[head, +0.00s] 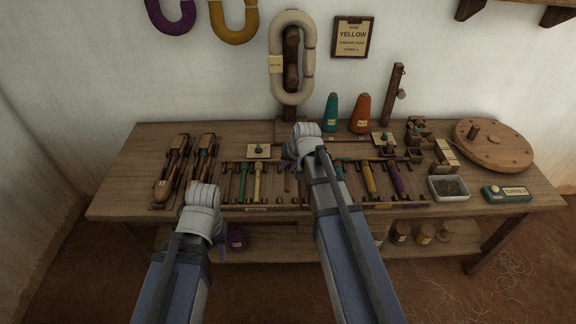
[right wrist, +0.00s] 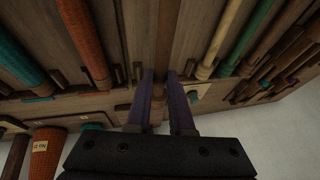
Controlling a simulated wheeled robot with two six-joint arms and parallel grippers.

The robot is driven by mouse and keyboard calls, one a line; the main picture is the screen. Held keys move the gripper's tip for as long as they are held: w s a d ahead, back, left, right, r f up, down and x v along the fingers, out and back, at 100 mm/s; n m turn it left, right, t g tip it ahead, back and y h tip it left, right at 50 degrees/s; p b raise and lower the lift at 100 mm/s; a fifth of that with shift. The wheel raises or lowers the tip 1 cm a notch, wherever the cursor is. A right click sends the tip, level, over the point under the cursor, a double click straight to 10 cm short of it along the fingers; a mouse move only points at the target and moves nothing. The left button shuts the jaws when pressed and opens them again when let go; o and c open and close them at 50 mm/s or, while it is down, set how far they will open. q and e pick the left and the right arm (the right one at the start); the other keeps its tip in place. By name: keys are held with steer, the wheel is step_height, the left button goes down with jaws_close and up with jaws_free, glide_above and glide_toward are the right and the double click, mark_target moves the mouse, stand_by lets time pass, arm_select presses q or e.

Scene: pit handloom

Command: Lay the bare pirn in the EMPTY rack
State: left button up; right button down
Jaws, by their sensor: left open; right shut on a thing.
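The bare pirn (right wrist: 166,45) is a plain brown wooden stick in the right wrist view. My right gripper (right wrist: 162,80) is shut on it, with one purple-grey finger on each side. It points away from the fingers over the rack area, and I cannot tell whether it touches wood beneath. In the head view my right arm hides most of this spot. A left rack (head: 256,209) holds green and yellow pirns, and a right rack (head: 382,206) holds orange, yellow and purple ones. Their labels are too small to read. My left gripper (head: 205,207) is open at the table's front edge, fingers mostly hidden by its wrist.
Shuttles (head: 172,165) lie at the table's left. A teal cone (head: 331,112) and an orange cone (head: 361,114) stand at the back. A white tray (head: 448,188), a round wooden disc (head: 493,145) and a turns counter (head: 507,193) are at the right.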

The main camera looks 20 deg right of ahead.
steer(key=shift+f+b, duration=1.4)
steer(key=shift+f, duration=0.4)
steer(key=shift+c, duration=2)
jaws_free()
steer(key=shift+r, duration=0.1)
step_height(320, 180, up, 8)
steer(key=p, duration=0.8)
